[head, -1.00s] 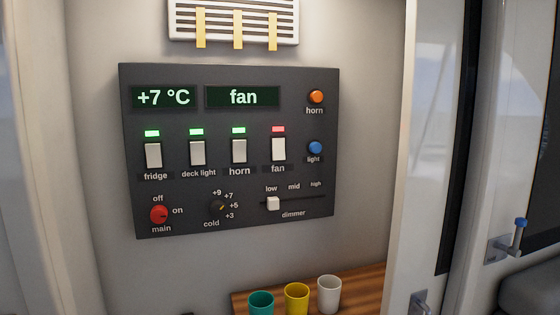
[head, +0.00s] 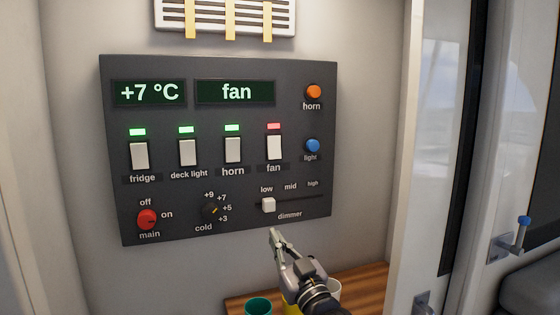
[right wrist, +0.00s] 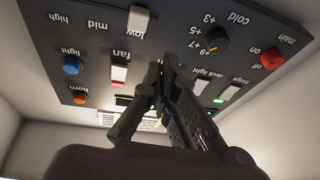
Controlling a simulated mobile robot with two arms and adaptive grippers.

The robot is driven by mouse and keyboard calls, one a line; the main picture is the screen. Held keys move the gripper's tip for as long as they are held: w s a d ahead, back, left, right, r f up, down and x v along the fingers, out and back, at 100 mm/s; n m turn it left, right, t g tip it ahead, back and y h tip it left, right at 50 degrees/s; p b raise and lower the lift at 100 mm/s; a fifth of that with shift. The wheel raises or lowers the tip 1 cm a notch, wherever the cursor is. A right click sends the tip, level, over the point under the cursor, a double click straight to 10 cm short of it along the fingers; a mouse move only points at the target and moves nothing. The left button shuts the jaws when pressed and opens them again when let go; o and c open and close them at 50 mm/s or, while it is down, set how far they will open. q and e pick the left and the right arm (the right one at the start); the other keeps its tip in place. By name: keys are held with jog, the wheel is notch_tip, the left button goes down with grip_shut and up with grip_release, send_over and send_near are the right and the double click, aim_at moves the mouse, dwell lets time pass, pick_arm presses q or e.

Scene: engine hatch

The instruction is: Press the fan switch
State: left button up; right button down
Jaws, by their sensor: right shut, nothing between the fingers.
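The fan switch (head: 274,147) is a white rocker on the dark control panel (head: 222,120), right of the horn rocker, with a red lamp (head: 274,126) lit above it. In the upside-down right wrist view the fan switch (right wrist: 119,73) shows left of the fingers. My right gripper (head: 274,236) is shut and empty, just below the panel's lower edge in the head view, under the dimmer and below the fan switch. It also shows in the right wrist view (right wrist: 160,68), where its fingers hide part of the panel. The left gripper is in neither view.
The dimmer slider (head: 268,205) sits between the gripper and the fan switch in the head view. Other rockers, an orange button (head: 314,92) and a blue button (head: 312,145) are close by. Cups, including a teal one (head: 257,306), stand on a wooden shelf (head: 372,282) below.

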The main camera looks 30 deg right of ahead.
jog(key=s+d+r+m+t+h, duration=0.1)
jog(key=d+r+m+t+h, duration=0.1)
jog(key=r, duration=0.8)
jog(key=d+t+h, duration=0.1)
jog(key=d+h, duration=0.1)
jog(key=d, duration=0.1)
jog(key=shift+s+r, duration=0.2)
jog(key=shift+s, duration=0.15)
jog(key=shift+a, duration=0.1)
jog(key=p, duration=0.5)
send_near(277, 145)
notch_tip(277, 145, up, 4)
jog(key=w, duration=0.1)
jog(key=w+f+p, duration=0.1)
jog(key=w+d, duration=0.1)
jog(key=w, duration=0.1)
jog(key=shift+f, duration=0.15)
jog(key=shift+s, duration=0.1)
